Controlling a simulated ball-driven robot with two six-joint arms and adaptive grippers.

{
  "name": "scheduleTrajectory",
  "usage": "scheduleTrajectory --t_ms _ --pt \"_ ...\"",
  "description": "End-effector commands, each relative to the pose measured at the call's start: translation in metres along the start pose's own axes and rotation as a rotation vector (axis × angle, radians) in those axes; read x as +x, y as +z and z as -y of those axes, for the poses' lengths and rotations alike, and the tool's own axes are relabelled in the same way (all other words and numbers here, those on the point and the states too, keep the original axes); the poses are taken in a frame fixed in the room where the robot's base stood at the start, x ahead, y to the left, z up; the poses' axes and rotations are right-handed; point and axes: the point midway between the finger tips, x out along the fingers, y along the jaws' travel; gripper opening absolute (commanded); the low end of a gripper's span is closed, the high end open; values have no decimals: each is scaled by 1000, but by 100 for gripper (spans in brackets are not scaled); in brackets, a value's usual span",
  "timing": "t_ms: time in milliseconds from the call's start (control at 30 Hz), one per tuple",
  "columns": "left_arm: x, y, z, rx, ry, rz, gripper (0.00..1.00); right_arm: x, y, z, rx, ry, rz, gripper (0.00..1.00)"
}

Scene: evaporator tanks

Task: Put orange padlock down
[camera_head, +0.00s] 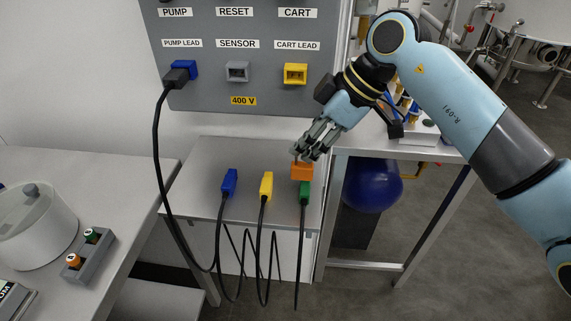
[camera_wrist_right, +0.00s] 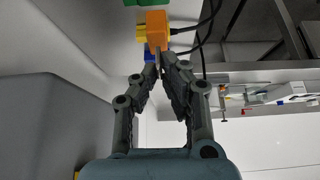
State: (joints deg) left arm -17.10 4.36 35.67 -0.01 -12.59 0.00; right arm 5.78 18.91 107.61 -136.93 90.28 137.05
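The orange padlock (camera_head: 302,172) is a small block just below the fingertips of my right gripper (camera_head: 306,151) in the head view. In the right wrist view the padlock (camera_wrist_right: 156,27) is at the top, just beyond the fingertips (camera_wrist_right: 161,62). The fingers come together at its near end, where its shackle would be, and appear closed on it. The padlock is over the grey shelf (camera_head: 196,160), right behind the green plug (camera_head: 305,190). I cannot tell whether it touches the shelf. My left gripper is not in view.
A blue plug (camera_head: 230,182) and a yellow plug (camera_head: 266,186) with black cables lie along the shelf. A grey socket panel (camera_head: 210,85) rises behind. A control box (camera_head: 88,252) and a round pot (camera_head: 35,225) stand on the left table. The shelf's left part is clear.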

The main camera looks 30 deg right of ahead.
Motion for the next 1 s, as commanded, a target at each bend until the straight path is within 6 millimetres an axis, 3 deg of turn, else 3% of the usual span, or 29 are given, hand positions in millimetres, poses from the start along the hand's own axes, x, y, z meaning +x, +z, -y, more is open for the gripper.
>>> scheduleTrajectory --t_ms 100,233,500,933,1000 --pt "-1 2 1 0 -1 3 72 22 -12 -8 1 0 -2 0" --pt "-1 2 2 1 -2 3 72 34 -17 -12 -1 1 1 0" --pt "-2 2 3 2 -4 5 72 64 0 -13 0 0 3 0" --pt "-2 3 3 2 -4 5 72 72 5 -13 -1 2 2 0" --pt "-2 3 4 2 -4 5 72 72 5 -13 -1 3 2 11"
